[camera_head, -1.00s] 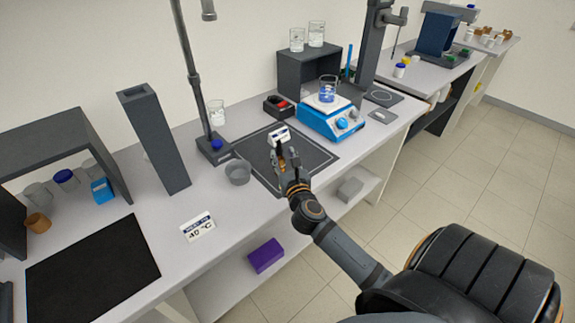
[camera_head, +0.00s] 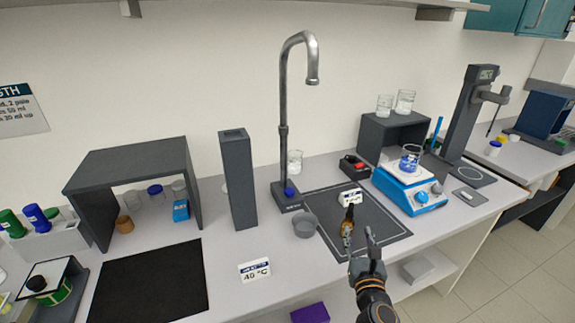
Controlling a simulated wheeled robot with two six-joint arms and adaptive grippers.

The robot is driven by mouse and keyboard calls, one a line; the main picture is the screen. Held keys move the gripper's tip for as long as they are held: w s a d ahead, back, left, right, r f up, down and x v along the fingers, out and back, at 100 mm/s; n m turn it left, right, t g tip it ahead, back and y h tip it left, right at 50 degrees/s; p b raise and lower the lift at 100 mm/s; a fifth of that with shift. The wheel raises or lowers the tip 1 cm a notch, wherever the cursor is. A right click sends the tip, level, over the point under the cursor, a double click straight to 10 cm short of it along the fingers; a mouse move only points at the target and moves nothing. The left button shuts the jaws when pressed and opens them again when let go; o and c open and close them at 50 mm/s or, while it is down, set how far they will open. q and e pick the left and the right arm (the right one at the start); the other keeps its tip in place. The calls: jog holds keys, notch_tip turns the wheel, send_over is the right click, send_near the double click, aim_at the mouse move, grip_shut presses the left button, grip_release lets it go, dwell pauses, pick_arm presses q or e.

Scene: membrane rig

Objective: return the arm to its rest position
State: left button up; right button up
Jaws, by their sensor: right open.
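My right gripper (camera_head: 359,238) reaches in from the lower right over the front of the dark mat (camera_head: 385,230). Its fingers are spread. A small amber bottle (camera_head: 347,222) stands upright on the mat, just beyond the fingers. The left finger overlaps the bottle's lower part in the picture, and I cannot tell whether they touch. A small white label card (camera_head: 350,197) stands behind the bottle. My left gripper is out of view.
A grey cup (camera_head: 305,224) and a tall faucet (camera_head: 284,130) are left of the mat. A blue hotplate (camera_head: 408,192) with a beaker (camera_head: 410,158) stands right. A 40 °C sign (camera_head: 254,270) sits near the front edge. Floor at right is free.

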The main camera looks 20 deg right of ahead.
jog(key=a+r+n+t+y, duration=0.1)
jog(key=a+r+n+y, duration=0.2)
jog(key=a+n+y, duration=0.55)
jog(key=a+r+n+t+y, duration=0.1)
jog(key=a+r+n+y, duration=0.15)
jog(key=a+n, duration=0.6)
jog(key=s+a+f+n+g+y, duration=0.1)
jog(key=s+a+f+n+g, duration=0.1)
jog(key=s+f+n+g, duration=0.5)
jog(key=a+f+n+g+y, duration=0.15)
jog(key=f+n, duration=0.25)
jog(key=n, duration=0.7)
jog(key=s+d+f+n+g+h, duration=0.7)
jog(key=s+d+f, duration=0.25)
jog(key=d, duration=0.25)
jog(key=s+d+f+m+g, duration=0.1)
jog(key=s+f, duration=0.1)
jog(key=f, duration=1.1)
jog(key=s+d+f, duration=0.2)
jog(key=f, duration=1.2)
jog(key=s+f+g, duration=0.1)
jog(key=s+f, duration=1.4)
jog(key=s, duration=0.2)
jog(key=shift+s+d+h, duration=0.3)
jog(key=shift+s+h, duration=0.1)
jog(key=shift+h, duration=0.05)
